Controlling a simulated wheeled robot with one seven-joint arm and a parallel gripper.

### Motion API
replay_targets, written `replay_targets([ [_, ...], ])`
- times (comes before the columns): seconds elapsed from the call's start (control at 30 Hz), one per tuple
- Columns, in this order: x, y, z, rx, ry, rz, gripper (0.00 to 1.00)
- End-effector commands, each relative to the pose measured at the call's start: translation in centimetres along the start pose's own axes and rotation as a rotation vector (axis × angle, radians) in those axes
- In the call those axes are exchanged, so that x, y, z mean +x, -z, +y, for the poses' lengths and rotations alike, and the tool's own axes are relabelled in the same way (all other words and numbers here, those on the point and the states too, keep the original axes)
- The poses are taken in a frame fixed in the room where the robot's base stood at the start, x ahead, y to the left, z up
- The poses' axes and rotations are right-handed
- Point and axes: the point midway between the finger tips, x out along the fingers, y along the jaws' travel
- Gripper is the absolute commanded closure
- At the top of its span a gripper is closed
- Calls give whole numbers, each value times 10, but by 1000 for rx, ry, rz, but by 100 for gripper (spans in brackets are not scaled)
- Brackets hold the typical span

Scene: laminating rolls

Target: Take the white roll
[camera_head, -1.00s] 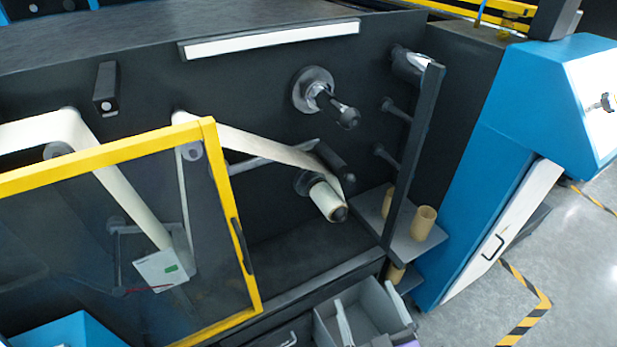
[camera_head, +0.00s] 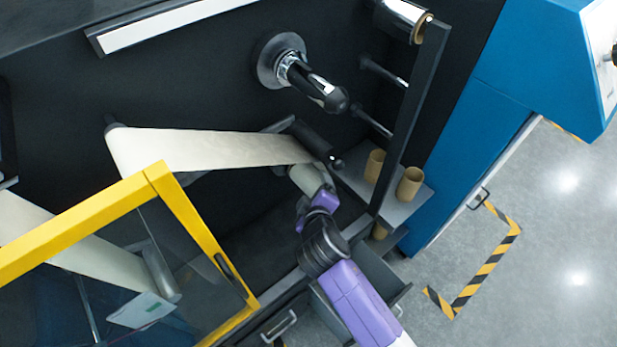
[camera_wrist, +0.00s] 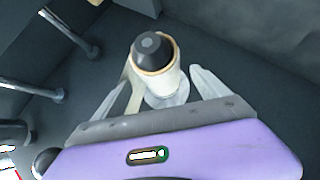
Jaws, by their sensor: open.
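The white roll (camera_head: 306,178) sits on a spindle on the dark machine wall in the head view, with a white web running from it to the left. In the wrist view the roll (camera_wrist: 157,76) shows end on, with a brown core edge and a black spindle tip (camera_wrist: 152,46). My gripper (camera_wrist: 160,88) is open, with one finger on each side of the roll. I cannot tell whether the fingers touch it. In the head view my purple gripper (camera_head: 318,202) is at the roll's outer end and hides part of it.
A black-tipped spindle (camera_head: 305,80) sticks out above. Brown cores (camera_head: 409,184) stand on a grey shelf to the right, beside a dark upright post (camera_head: 412,115). A yellow-framed guard (camera_head: 190,225) is at the left. An open drawer (camera_head: 385,285) lies below my arm.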

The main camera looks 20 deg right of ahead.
Motion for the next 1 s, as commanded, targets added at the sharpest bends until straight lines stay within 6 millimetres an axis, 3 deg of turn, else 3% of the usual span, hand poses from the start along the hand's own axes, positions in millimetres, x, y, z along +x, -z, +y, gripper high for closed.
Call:
replay_targets([
  [0.6,65,4,0,2,-1,2,15],
  [0.9,69,4,0,2,0,2,15],
  [0.93,69,4,0,2,0,2,17],
  [1.0,69,4,0,2,0,2,31],
])
